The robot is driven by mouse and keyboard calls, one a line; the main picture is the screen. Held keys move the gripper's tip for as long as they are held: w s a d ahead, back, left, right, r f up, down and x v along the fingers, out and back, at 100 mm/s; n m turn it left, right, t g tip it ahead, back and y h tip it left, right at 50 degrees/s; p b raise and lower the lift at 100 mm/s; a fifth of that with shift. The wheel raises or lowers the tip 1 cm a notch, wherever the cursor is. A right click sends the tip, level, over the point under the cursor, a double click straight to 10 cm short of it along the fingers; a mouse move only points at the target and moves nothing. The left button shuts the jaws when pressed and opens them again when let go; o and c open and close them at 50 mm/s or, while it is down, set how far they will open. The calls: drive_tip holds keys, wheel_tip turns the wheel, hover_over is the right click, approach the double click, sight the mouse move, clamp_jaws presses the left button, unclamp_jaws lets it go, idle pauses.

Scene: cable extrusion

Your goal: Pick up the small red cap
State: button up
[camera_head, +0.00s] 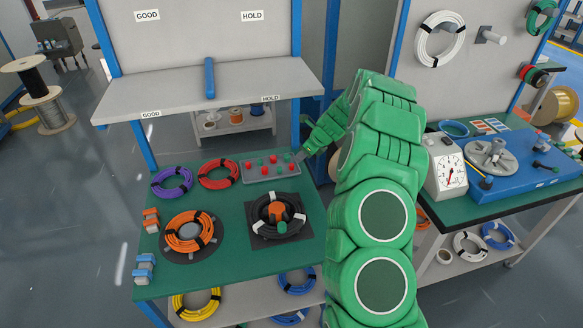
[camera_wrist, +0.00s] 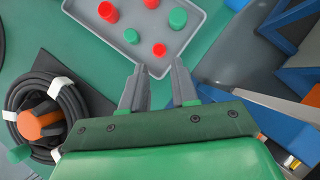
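A grey tray (camera_wrist: 100,35) holds several red and green caps. A larger red cap (camera_wrist: 108,12) is farther off, and a green cap (camera_wrist: 178,18) stands to the right. My gripper (camera_wrist: 158,78) is open and empty, at the tray's near edge. In the head view my gripper (camera_head: 301,157) is at the right end of the tray (camera_head: 258,179), among whose caps is a red cap (camera_head: 249,166).
A black cable coil (camera_wrist: 68,108) with an orange core lies left of my gripper in the wrist view. In the head view an orange coil (camera_head: 176,238), a purple coil (camera_head: 172,187) and a red coil (camera_head: 214,181) lie on the green table (camera_head: 190,286). A shelf (camera_head: 160,103) overhangs behind.

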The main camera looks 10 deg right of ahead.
sight(289, 168)
drive_tip(key=shift+x, duration=3.5)
drive_tip(key=shift+s, duration=0.1)
clamp_jaws()
